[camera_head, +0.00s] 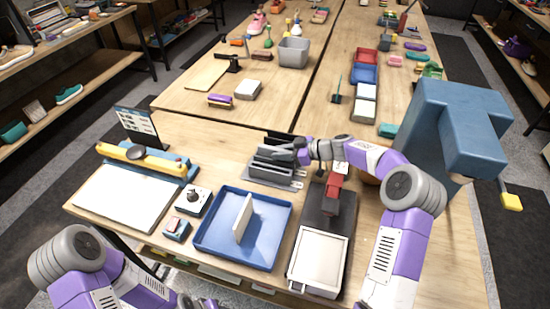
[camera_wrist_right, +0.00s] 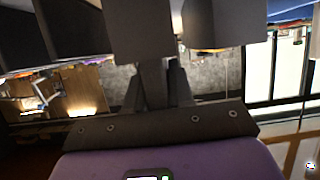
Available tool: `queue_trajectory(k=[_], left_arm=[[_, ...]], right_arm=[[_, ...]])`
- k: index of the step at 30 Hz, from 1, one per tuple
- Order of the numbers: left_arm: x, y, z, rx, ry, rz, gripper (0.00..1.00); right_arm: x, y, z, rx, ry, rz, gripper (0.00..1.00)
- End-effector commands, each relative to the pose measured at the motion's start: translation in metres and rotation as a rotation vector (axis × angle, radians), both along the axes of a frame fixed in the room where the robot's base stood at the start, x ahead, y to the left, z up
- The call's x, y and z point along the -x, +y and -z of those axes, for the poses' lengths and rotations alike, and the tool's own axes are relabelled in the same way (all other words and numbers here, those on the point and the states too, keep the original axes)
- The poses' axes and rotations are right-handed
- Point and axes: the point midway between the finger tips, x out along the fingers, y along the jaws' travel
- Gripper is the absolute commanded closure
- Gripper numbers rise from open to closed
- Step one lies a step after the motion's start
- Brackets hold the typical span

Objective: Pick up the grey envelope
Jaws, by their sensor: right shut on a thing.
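A dark rack (camera_head: 272,182) stands on the near table with several dark grey upright flat pieces in it. My right gripper (camera_head: 300,152) reaches in from the right, at the rack's upper right side. It is shut on a thin grey piece, which I take to be the grey envelope (camera_head: 284,151); the fingers hide part of it. In the right wrist view my gripper fingers (camera_wrist_right: 180,28) are large blocks, with dark flat panels to their left. My left arm shows at the bottom left; its fingertips cannot be made out.
A blue tray (camera_head: 213,245) with an upright pale card (camera_head: 242,217) stands in front of the rack. A dark stand with a red press (camera_head: 333,183) and a white-topped box (camera_head: 318,262) are at right. A large blue block (camera_head: 470,125) stands beyond my right arm.

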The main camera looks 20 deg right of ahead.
Motion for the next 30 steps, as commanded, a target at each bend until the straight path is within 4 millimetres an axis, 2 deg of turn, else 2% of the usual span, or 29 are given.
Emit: queue_trajectory(k=[10,14,21,25,30], left_arm=[[0.0,0.0,-0.001,0.0,0.0,0.0,0.57],[0.0,0.0,-0.005,0.0,0.0,0.0,0.57],[0.0,0.0,-0.013,0.0,0.0,0.0,0.57],[0.0,0.0,-0.016,0.0,0.0,0.0,0.57],[0.0,0.0,-0.017,0.0,0.0,0.0,0.57]], right_arm=[[0.0,0.0,-0.006,0.0,-0.002,-0.001,1.0],[0.0,0.0,-0.027,0.002,-0.005,-0.001,1.0],[0.0,0.0,-0.076,0.002,-0.005,-0.001,1.0],[0.0,0.0,-0.093,0.001,-0.002,-0.001,1.0],[0.0,0.0,-0.101,0.001,-0.001,0.0,1.0]])
